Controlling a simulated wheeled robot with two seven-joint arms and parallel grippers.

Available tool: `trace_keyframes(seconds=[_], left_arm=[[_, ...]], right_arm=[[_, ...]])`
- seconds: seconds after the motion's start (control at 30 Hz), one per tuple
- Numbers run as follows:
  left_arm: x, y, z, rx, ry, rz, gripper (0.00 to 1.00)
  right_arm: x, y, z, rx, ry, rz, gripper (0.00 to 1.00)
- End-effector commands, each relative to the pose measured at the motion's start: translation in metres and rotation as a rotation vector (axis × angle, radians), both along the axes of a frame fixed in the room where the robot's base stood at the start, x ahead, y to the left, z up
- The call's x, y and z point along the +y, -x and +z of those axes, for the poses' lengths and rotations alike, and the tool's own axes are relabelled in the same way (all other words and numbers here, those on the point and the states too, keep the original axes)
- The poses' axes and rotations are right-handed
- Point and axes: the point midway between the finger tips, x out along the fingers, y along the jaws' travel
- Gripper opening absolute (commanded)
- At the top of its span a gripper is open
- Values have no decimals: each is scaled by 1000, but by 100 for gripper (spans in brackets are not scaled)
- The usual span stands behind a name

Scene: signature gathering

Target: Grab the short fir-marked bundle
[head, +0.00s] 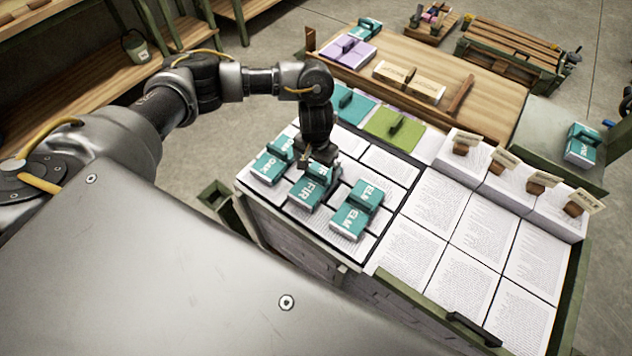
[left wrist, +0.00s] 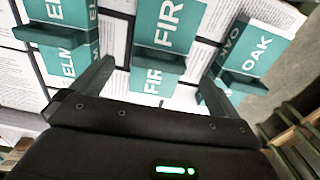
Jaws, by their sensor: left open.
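The fir-marked bundle (head: 307,191) is a white paper block in a teal band with FIR in white letters, lying on the paper-covered tabletop. In the left wrist view the FIR bundle (left wrist: 167,30) lies ahead, between my finger lines, with a raised teal ridge across it. My left gripper (head: 317,164) points down over the bundle's far end and hides part of it. In the left wrist view its jaws (left wrist: 155,78) are apart, with FIR lettering showing between them; contact cannot be told. My right gripper is out of view.
Teal OAK bundles (head: 268,168) lie close left of the fir one and ELM bundles (head: 350,222) close right. Page stacks (head: 465,230) fill the right side, with wooden-tagged stacks behind. Green (head: 393,132) and purple blocks lie farther back. A wooden bench (head: 440,65) stands behind.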

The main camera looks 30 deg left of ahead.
Motion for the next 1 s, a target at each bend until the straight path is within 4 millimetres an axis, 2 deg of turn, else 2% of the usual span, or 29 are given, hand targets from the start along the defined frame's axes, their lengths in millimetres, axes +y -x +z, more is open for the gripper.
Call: trace_keyframes(seconds=[0.4,0.67,1.0], left_arm=[[0,1,-49,2,-1,1,100],[0,0,-52,1,-1,0,100],[0,0,-51,1,-1,0,57]], right_arm=[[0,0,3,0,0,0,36],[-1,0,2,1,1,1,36],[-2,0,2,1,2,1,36]])
